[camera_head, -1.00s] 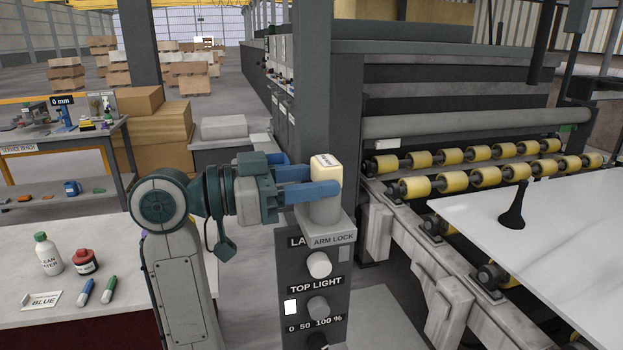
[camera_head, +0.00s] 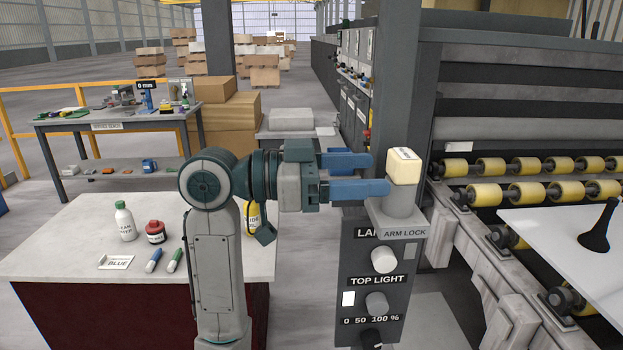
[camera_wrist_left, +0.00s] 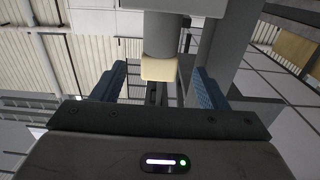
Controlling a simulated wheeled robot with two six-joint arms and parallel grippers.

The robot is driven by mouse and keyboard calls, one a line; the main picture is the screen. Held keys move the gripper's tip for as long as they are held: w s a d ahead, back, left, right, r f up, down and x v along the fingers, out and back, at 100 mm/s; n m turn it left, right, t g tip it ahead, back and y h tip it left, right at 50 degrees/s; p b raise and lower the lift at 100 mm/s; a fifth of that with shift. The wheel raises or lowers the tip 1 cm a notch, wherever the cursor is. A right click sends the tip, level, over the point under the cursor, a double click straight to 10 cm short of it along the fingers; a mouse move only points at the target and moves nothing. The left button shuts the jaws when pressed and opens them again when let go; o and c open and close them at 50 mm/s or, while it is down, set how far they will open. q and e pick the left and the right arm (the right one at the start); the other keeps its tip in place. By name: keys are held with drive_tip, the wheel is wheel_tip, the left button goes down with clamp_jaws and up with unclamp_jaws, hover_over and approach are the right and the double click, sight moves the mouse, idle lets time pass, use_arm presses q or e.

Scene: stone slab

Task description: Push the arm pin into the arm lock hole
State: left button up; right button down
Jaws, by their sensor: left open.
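The arm pin shows as a cream block-shaped head (camera_head: 404,166) with small dark print. It sits upright on top of the grey round socket (camera_head: 401,202) of the post marked ARM LOCK. The lock hole is hidden under the head, and I cannot tell how deep the pin sits. My left gripper (camera_head: 382,174) is open and empty, its blue fingers pointing at the head from the left with a small gap. In the left wrist view the pin head (camera_wrist_left: 158,68) lies in line with the space between the fingers (camera_wrist_left: 160,86), touching neither. My right gripper is not in view.
The post's panel (camera_head: 372,290) carries light knobs below the socket. A roller conveyor (camera_head: 515,190) with a pale slab (camera_head: 560,240) stands at the right. A table (camera_head: 70,245) with bottles and markers is at the left. Open floor lies behind.

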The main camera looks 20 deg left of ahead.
use_arm(q)
drive_tip(key=b+v, duration=0.2)
drive_tip(key=v, duration=0.5)
drive_tip(key=shift+d, duration=0.1)
